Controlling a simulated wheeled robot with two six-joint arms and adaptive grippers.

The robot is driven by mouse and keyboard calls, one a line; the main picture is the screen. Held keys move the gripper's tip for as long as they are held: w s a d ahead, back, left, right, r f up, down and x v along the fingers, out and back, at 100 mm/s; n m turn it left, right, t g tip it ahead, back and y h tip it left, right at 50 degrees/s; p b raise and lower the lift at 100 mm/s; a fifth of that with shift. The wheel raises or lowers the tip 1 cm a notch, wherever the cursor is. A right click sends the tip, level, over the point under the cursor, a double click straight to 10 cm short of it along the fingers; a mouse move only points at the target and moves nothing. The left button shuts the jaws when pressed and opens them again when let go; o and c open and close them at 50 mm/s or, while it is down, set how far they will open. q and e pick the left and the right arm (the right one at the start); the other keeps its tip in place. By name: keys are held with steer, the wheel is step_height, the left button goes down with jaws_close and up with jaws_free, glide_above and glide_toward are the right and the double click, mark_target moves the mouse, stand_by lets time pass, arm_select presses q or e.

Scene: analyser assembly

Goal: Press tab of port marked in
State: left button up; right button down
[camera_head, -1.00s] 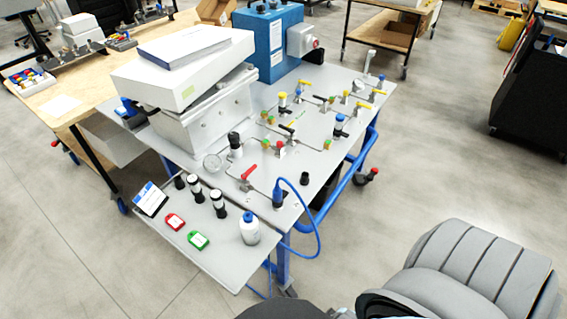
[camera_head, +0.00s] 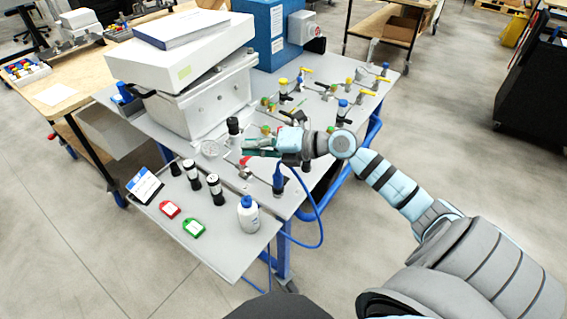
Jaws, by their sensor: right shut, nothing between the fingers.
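My right gripper (camera_head: 248,152) is shut and empty. It reaches in from the right over the panel (camera_head: 222,165) of the analyser table. Its fingertips point left, close to a black-topped fitting (camera_head: 233,126) and the round gauge (camera_head: 210,149). I cannot tell whether they touch anything. A red-handled valve (camera_head: 244,163) lies just below the fingertips, partly hidden. Several valves with yellow, green and blue parts (camera_head: 342,108) stand behind the gripper and wrist, some of them covered. No port marking "in" can be read at this size. My left gripper does not show.
A blue hose (camera_head: 312,205) loops off the edge. A white box (camera_head: 180,65) is stacked behind, beside a blue case (camera_head: 268,35).

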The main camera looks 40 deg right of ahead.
steer(key=s+d+f+n+g+h, duration=0.1)
steer(key=d+f+g+h, duration=0.2)
steer(key=d, duration=0.6)
steer(key=shift+s+d+f+g+h, duration=0.3)
steer(key=shift+d+f+h, duration=0.1)
steer(key=shift+h, duration=0.5)
steer(key=shift+w+f, duration=0.1)
steer(key=b, duration=0.7)
glide_above(286, 178)
step_height(286, 178, down, 8)
steer(key=shift+f, duration=0.4)
steer(key=shift+f, duration=0.1)
steer(key=shift+f+b, duration=0.3)
steer(key=shift+b, duration=0.05)
